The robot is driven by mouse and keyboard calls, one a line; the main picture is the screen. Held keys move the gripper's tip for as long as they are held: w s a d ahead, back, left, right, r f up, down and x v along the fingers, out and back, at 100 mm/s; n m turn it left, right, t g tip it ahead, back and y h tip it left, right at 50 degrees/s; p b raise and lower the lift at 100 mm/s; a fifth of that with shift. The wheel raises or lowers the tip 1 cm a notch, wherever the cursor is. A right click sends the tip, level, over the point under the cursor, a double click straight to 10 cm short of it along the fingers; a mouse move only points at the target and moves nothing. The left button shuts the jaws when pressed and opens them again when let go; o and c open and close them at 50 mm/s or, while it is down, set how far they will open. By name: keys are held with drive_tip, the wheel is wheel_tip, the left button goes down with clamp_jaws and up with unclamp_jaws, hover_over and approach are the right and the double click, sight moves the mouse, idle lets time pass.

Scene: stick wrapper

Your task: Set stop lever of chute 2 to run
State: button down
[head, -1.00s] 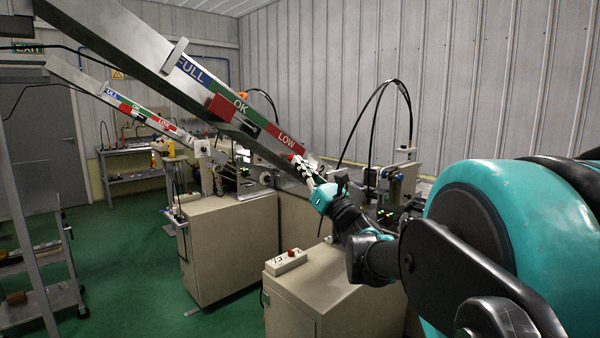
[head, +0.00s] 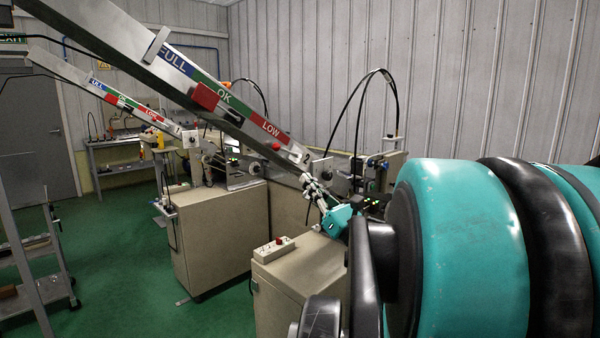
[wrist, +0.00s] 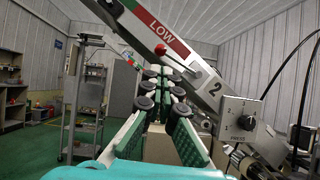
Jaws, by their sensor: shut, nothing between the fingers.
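Chute 2 (head: 215,100) is the near sloping metal chute with a FULL, OK and LOW strip. Its number plate "2" (wrist: 214,87) shows in the wrist view at its lower end. A red ball knob (wrist: 160,48), seemingly the stop lever's, sits on the chute below LOW; it also shows in the head view (head: 276,146). A pale rod runs from the knob down right in the wrist view. My gripper (wrist: 160,75) is shut and empty. Its fingertips appear just below the knob in the wrist view, apart from it. In the head view my gripper (head: 312,185) is below the chute's lower end.
A control box with a dial marked PRESS (wrist: 240,118) stands close right of my gripper. A beige cabinet (head: 300,285) carries a small switch box (head: 274,248). A second, farther chute (head: 120,98) and a trolley (head: 35,250) are at left. Green floor is open between.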

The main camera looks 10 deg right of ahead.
drive_tip(key=shift+v, duration=1.2)
